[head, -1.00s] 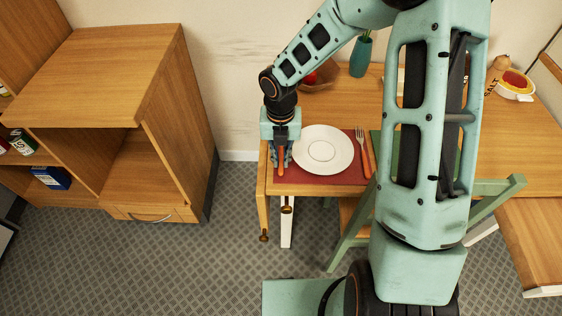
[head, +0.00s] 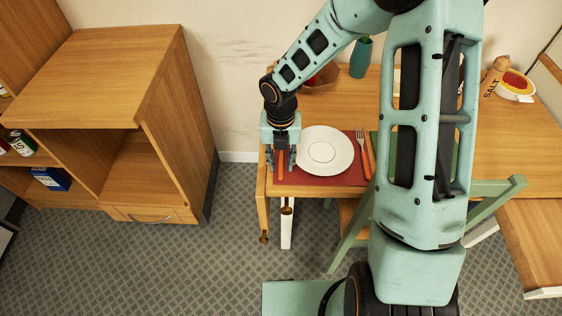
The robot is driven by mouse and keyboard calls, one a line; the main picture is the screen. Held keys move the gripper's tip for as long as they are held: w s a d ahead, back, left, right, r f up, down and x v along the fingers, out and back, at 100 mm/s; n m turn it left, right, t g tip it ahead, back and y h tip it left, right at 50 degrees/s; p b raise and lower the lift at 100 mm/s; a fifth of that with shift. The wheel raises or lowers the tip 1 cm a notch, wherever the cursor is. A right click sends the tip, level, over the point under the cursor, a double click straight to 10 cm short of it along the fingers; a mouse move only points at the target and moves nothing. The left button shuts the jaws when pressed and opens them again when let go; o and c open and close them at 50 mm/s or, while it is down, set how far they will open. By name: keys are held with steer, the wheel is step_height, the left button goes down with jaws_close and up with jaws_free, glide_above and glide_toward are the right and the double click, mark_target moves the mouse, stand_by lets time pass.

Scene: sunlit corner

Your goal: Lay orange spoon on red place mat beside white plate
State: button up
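The red place mat (head: 322,181) lies on the wooden table at its near left end. The white plate (head: 325,151) sits on the mat. The orange spoon (head: 281,161) is at the left of the plate, with its orange handle showing over the mat's left part. My gripper (head: 281,167) points down over the spoon, with one finger on each side of the handle and visible gaps between. The gripper looks open. The far end of the spoon is hidden under the gripper.
A fork with an orange handle (head: 368,163) lies right of the plate. A salt shaker (head: 493,77) and a bowl (head: 514,88) are at right. A green chair (head: 352,228) stands in front.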

step_height(320, 180, up, 12)
steer(key=p, duration=0.2)
stand_by(0.5)
